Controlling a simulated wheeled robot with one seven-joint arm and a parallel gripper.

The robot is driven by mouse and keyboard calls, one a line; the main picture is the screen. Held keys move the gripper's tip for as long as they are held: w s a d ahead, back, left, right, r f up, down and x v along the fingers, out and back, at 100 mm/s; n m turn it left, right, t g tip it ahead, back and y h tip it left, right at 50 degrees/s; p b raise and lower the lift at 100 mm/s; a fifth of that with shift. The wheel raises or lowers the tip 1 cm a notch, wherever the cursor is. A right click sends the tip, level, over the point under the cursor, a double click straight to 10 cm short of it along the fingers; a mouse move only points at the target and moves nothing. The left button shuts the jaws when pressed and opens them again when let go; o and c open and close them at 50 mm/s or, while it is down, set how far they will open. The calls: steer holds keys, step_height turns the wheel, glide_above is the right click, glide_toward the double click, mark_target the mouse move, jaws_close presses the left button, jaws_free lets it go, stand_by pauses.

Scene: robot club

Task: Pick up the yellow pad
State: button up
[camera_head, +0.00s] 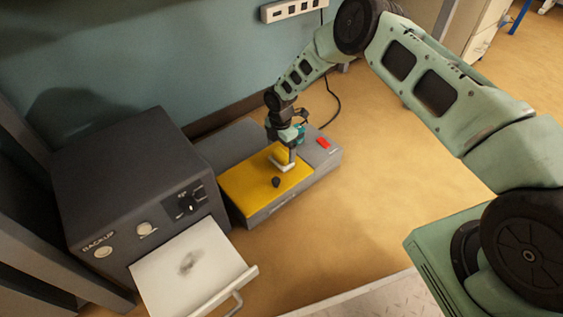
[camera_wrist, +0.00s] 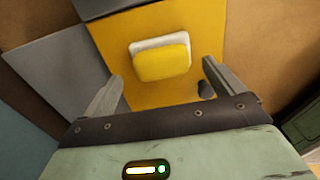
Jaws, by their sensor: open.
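The yellow pad (camera_wrist: 162,58) is a small rounded yellow block on a white base. It rests on the flat yellow top (camera_head: 240,190) of a grey case. In the head view the pad (camera_head: 280,165) is partly hidden by my gripper (camera_head: 287,150), which points down over it. In the wrist view my gripper (camera_wrist: 162,76) is open, with one finger to either side of the pad's near part. No finger clearly touches the pad, and the exact height above it is hard to tell.
A small black knob (camera_head: 276,182) stands on the yellow top, close to the right finger in the wrist view. A red button (camera_head: 323,143) is on the case's far end. A dark box (camera_head: 125,165) with an open white drawer (camera_head: 185,270) stands left.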

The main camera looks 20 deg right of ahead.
mark_target(282, 153)
step_height(282, 153, down, 4)
steer(key=shift+s+d+r+b, duration=0.1)
steer(key=shift+r+b, duration=0.1)
steer(key=shift+b, duration=0.7)
steer(key=shift+r, duration=0.15)
steer(key=c, duration=1.1)
steer(key=shift+c, duration=0.2)
step_height(282, 153, up, 10)
steer(key=p, duration=0.5)
steer(key=shift+p, duration=0.4)
